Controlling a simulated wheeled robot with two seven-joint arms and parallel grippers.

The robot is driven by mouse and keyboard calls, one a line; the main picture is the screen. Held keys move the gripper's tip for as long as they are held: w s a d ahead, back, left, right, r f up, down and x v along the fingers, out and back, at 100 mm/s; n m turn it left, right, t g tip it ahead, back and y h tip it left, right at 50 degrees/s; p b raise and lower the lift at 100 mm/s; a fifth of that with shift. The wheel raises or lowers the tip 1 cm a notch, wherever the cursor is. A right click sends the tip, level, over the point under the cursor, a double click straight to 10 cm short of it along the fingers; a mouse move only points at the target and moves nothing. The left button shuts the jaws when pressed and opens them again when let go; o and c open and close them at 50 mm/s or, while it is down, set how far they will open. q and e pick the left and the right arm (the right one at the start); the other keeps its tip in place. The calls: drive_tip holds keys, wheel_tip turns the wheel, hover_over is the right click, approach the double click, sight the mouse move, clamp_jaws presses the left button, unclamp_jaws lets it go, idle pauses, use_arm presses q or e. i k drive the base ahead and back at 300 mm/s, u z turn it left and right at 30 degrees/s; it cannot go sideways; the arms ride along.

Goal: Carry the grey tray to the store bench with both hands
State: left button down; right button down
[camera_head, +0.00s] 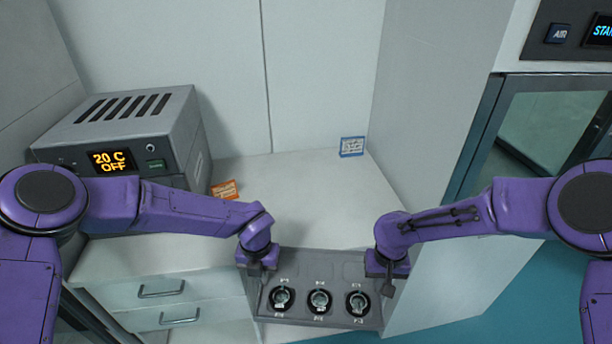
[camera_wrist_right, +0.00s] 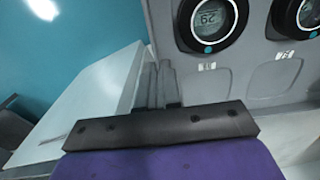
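The grey tray (camera_head: 322,268) is in front of me in the head view, at the front edge of the bench. It carries three round black-rimmed items (camera_head: 319,301) in a row, with recessed shapes behind them. My left gripper (camera_head: 260,270) is at the tray's left end and my right gripper (camera_head: 388,274) at its right end. In the right wrist view the right fingers (camera_wrist_right: 160,85) are close together on the tray's side wall, beside the tray floor (camera_wrist_right: 225,85). The left fingertips are mostly hidden, but that hand sits on the tray's left wall.
The white bench (camera_head: 300,205) has clear room behind the tray. A grey heater box (camera_head: 130,130) reading 20 C OFF stands at the left, an orange card (camera_head: 225,190) beside it. A blue-framed tag (camera_head: 352,146) is at the back. A tall panel (camera_head: 440,120) bounds the right side.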

sight(323, 212)
drive_tip(key=i, duration=1.05)
